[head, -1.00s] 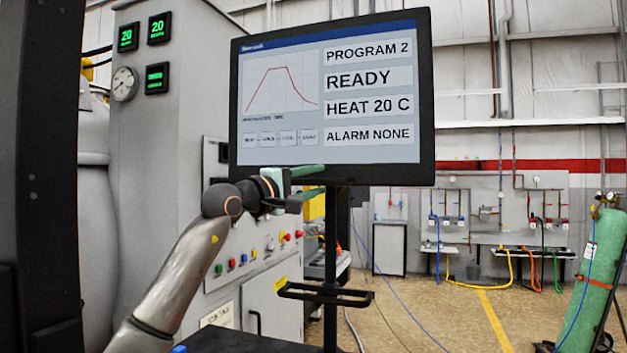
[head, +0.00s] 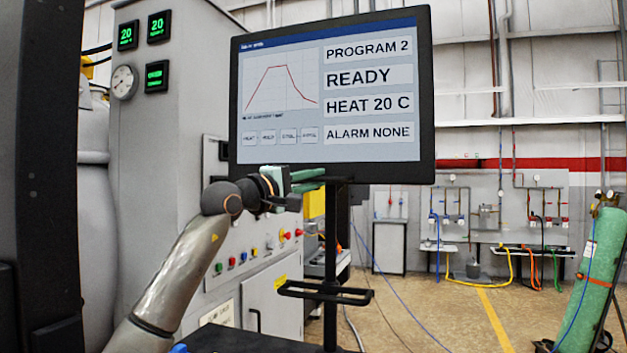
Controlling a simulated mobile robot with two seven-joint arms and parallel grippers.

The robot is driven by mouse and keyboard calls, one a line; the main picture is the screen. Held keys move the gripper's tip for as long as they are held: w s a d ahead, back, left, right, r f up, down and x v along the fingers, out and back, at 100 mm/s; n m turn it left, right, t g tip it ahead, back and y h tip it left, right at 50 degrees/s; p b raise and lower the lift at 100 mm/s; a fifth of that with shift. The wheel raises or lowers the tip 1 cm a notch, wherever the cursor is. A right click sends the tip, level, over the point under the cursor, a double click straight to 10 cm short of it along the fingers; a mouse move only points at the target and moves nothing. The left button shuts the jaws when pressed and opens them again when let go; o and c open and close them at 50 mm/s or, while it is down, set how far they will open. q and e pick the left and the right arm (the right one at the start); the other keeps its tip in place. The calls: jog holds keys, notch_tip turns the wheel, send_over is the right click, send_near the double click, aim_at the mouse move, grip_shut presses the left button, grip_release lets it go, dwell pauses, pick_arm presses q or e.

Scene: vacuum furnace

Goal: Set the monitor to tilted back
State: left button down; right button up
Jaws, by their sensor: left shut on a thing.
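The monitor (head: 375,155) stands in the middle of the head view on a dark post (head: 330,240). Its screen shows a curve and the words PROGRAM 2, READY, HEAT 20 C and ALARM NONE. My left gripper (head: 308,181) is at the monitor's lower edge, left of the post, and is shut on that edge. The fingertips are partly hidden against the dark frame, so the exact contact is hard to see. The monitor's back is hidden, and its tilt looks close to upright. My right gripper is not in view.
A grey furnace cabinet (head: 160,130) with a gauge, green displays and coloured buttons stands behind my left arm. A dark bracket (head: 325,291) sits low on the post. A green gas cylinder (head: 601,265) stands at the right. The floor between post and cylinder is mostly clear.

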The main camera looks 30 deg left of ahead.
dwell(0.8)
pick_arm(q)
jog(key=shift+s+r+p, duration=0.1)
jog(key=shift+r+p, duration=0.15)
jog(key=shift+p, duration=0.25)
jog(key=shift+n+g, duration=0.3)
jog(key=shift+g, duration=0.3)
jog(key=s+r+p, duration=0.1)
jog(key=s+p, duration=0.1)
jog(key=s+r+p, duration=0.1)
jog(key=r+p, duration=0.1)
jog(key=shift+s+d+r, duration=0.25)
jog(key=shift+s+d, duration=0.1)
jog(key=c, duration=1.3)
grip_release()
jog(key=o, duration=0.4)
jog(key=shift+w+f, duration=0.1)
jog(key=shift+f, duration=0.1)
